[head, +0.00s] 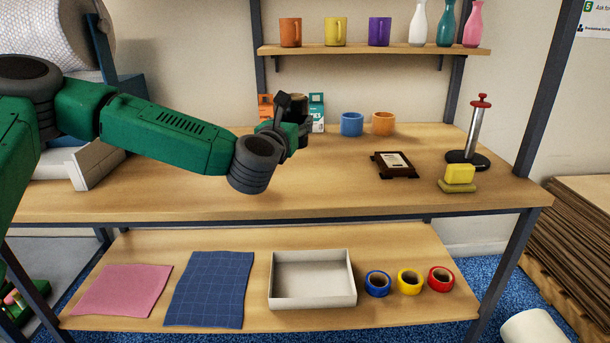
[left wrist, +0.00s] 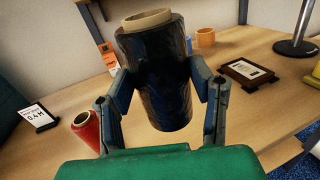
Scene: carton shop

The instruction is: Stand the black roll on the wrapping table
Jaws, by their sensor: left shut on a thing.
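My left gripper (head: 291,122) is over the back middle of the wrapping table (head: 330,185). It is shut on the black roll (left wrist: 158,70), a glossy dark cylinder with a tan core showing at its top. The two fingers grip its sides in the left wrist view (left wrist: 160,95). The roll is about upright. In the head view the roll (head: 299,102) is mostly hidden behind the gripper. I cannot tell whether its bottom touches the tabletop. My right gripper is not in view.
A blue mug (head: 351,124) and an orange mug (head: 383,123) stand right of the roll. A red spool (left wrist: 86,130) is nearby. The table's front middle is clear.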

